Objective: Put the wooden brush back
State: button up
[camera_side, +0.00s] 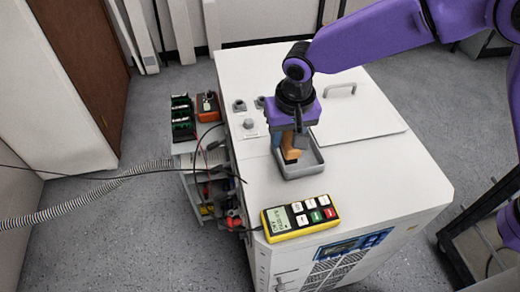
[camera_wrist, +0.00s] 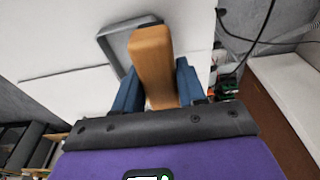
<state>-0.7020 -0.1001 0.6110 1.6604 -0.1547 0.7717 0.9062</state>
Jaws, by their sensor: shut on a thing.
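The wooden brush (camera_side: 291,154) is an orange-brown block held upright below my gripper (camera_side: 291,139). In the wrist view the brush (camera_wrist: 152,55) stands between the two blue fingers of my gripper (camera_wrist: 158,84), which is shut on it. A shallow grey tray (camera_side: 312,165) lies on the white cabinet top. In the side view the brush's lower end falls within the tray's outline; I cannot tell whether it touches the tray floor. The tray's rim (camera_wrist: 108,48) shows behind the brush in the wrist view. The brush's bristles are not visible.
A yellow meter (camera_side: 300,216) lies near the front edge of the white cabinet (camera_side: 375,185). Small grey knobs (camera_side: 249,124) and a raised lid with a handle (camera_side: 358,125) are behind. A cart (camera_side: 205,150) with cables and an orange box stands at the left.

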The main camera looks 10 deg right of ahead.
jog(key=w+a+f, duration=0.1)
jog(key=f, duration=0.1)
jog(key=w+a+f, duration=0.3)
jog(key=w+f, duration=0.1)
jog(key=shift+a+f, duration=0.25)
jog(key=shift+f, duration=1.6)
jog(key=shift+f, duration=0.2)
jog(key=o, duration=0.7)
jog(key=shift+o, duration=0.2)
notch_tip(320, 180, up, 12)
jog(key=s, duration=0.1)
jog(key=shift+s+r, duration=0.15)
jog(key=shift+s, duration=0.25)
